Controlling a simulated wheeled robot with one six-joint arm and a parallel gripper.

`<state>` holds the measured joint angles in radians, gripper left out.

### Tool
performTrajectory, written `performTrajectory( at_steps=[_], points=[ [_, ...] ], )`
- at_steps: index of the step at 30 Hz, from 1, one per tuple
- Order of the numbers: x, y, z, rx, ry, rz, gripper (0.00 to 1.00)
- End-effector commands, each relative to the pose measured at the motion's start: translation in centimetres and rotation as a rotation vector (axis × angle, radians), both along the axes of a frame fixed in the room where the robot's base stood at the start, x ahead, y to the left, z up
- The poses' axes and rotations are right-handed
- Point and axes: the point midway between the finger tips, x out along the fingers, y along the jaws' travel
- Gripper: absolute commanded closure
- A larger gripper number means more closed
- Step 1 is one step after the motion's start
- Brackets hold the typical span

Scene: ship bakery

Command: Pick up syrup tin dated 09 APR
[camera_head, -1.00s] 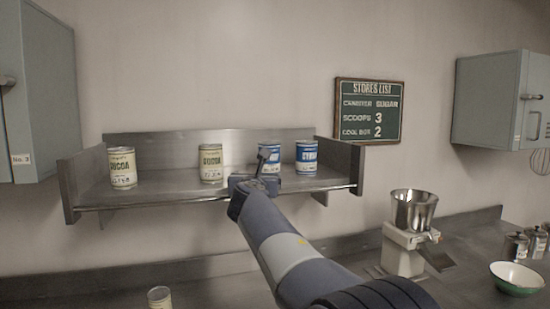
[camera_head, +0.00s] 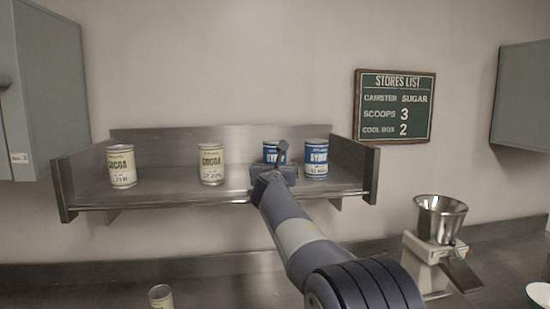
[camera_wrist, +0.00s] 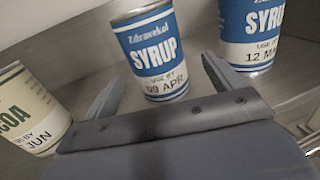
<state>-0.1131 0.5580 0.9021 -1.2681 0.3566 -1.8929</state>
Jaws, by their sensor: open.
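The blue and white syrup tin marked 09 APR (camera_wrist: 152,50) stands upright on the metal shelf, ahead of my gripper (camera_wrist: 160,88) in the wrist view. My gripper is open, with one finger to each side of the tin's lower part and the tin a little beyond or between the tips; contact cannot be told. In the head view this tin (camera_head: 271,152) is partly hidden behind my gripper (camera_head: 276,165). A second syrup tin (camera_wrist: 252,35), its label starting 12 M, stands to the right, and also shows in the head view (camera_head: 316,158).
Two cocoa tins, one at far left (camera_head: 121,166) and one nearer the middle (camera_head: 211,164), stand on the shelf (camera_head: 165,192). Raised side panels and a back panel bound the shelf. Another tin (camera_head: 160,297) and a grinder (camera_head: 437,240) stand on the counter below.

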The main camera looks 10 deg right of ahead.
Motion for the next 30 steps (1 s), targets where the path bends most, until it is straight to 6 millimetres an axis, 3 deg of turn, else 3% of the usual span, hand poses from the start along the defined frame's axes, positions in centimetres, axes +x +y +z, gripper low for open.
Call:
performTrajectory(
  at_steps=[12,23,30],
  points=[
    [4.4,-0.7,0.4,0.000,0.002,0.000,0.12],
    [5.1,-0.9,0.2,0.000,0.000,0.000,0.12],
    [5.1,-0.9,0.2,0.000,0.000,0.000,0.29]
  ],
)
